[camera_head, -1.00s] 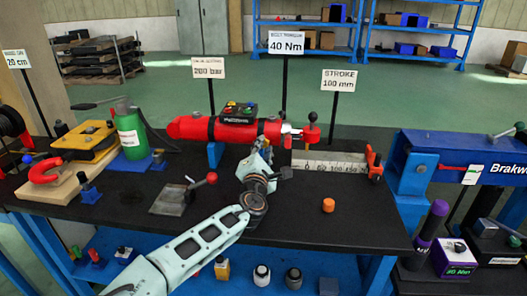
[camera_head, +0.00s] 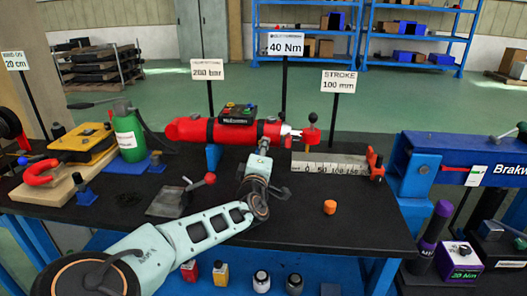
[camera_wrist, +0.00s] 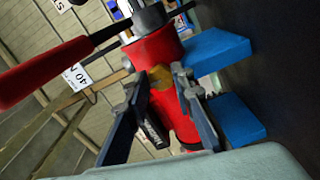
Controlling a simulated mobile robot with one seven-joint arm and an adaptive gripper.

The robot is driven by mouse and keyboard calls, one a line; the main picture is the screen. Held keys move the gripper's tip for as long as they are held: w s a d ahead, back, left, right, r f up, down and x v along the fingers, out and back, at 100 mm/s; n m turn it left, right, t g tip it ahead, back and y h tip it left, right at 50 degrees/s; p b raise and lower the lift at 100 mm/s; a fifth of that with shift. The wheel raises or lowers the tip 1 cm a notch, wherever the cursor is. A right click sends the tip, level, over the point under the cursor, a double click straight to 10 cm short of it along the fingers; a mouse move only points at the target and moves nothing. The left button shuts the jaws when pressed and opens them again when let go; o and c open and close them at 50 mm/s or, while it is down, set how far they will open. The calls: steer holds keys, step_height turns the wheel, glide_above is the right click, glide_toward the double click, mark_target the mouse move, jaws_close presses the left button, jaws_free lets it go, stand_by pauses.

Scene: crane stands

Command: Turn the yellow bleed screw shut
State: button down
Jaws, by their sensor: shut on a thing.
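The yellow bleed screw (camera_wrist: 161,77) shows in the wrist view as a small yellow patch on the side of the red cylinder (camera_wrist: 158,50). My gripper (camera_wrist: 160,84) has its dark fingers on either side of the screw, shut on it. Part of the screw is covered by the fingertips. In the head view the red cylinder (camera_head: 188,129) lies level on a blue support at the back of the bench. My gripper (camera_head: 264,147) is at its front side, right of the middle. The screw is hidden there.
A black box with coloured buttons (camera_head: 237,114) sits on the cylinder. A red-knobbed lever (camera_head: 203,181) stands left of my arm on the black bench (camera_head: 290,233). A ruler block (camera_head: 330,166) and an orange cap (camera_head: 330,207) are to the right. The bench's front right is clear.

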steer(key=shift+m, duration=0.5)
steer(key=c, duration=1.7)
jaws_free()
steer(key=shift+o, duration=0.2)
steer(key=s, duration=1.2)
steer(key=shift+a, duration=0.2)
